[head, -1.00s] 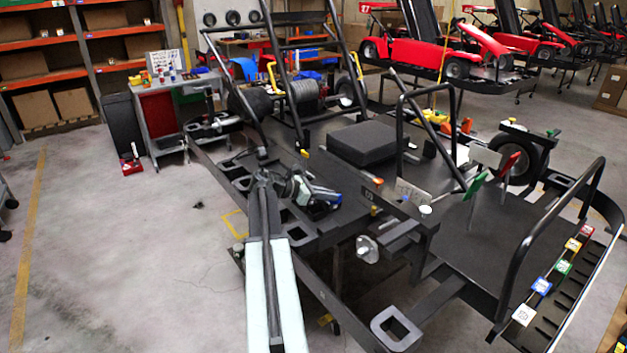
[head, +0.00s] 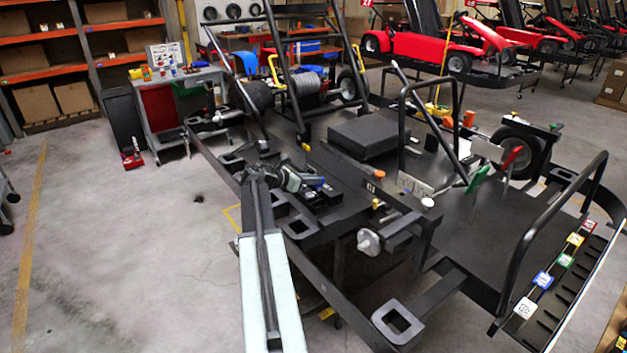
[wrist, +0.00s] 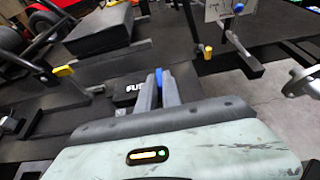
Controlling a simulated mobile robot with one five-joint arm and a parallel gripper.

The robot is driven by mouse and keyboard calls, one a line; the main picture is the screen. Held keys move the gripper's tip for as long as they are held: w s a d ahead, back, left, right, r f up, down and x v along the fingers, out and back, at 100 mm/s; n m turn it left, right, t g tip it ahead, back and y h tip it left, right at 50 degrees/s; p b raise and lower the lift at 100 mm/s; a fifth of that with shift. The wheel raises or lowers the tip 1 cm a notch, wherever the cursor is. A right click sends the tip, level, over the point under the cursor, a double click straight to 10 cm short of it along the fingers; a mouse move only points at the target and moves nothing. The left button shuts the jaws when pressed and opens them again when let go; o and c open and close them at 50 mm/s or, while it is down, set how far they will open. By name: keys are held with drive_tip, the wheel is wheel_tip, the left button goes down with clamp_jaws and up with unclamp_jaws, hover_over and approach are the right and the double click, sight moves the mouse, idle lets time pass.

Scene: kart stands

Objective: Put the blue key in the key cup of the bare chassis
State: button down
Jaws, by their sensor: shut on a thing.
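My gripper (wrist: 160,92) is shut on the blue key (wrist: 160,76), and only the key's blue top shows between the fingers in the wrist view. In the head view my gripper (head: 312,187) is over the left part of the bare black chassis (head: 345,185), with a bit of blue at its tip. A black box with white lettering (wrist: 128,92) lies just left of the fingers in the wrist view. I cannot make out which part is the key cup, nor whether the key touches anything below.
A black seat pad (head: 365,134) and upright black bars (head: 457,125) stand on the chassis. A yellow-capped post (wrist: 208,52) stands right of the fingers. A rack with coloured tags (head: 564,261) is at the right edge. The floor at left is clear.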

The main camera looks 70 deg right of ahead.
drive_tip(key=shift+f+b, duration=2.9)
drive_tip(key=shift+f, duration=0.3)
drive_tip(key=c, duration=1.5)
unclamp_jaws()
drive_tip(key=shift+o, duration=0.2)
drive_tip(key=shift+w+r, duration=0.1)
drive_tip(key=p+v, duration=0.3)
drive_tip(key=v, duration=0.4)
drive_tip(key=shift+a, duration=0.35)
drive_tip(key=shift+w+r, duration=0.15)
drive_tip(key=shift+w, duration=0.05)
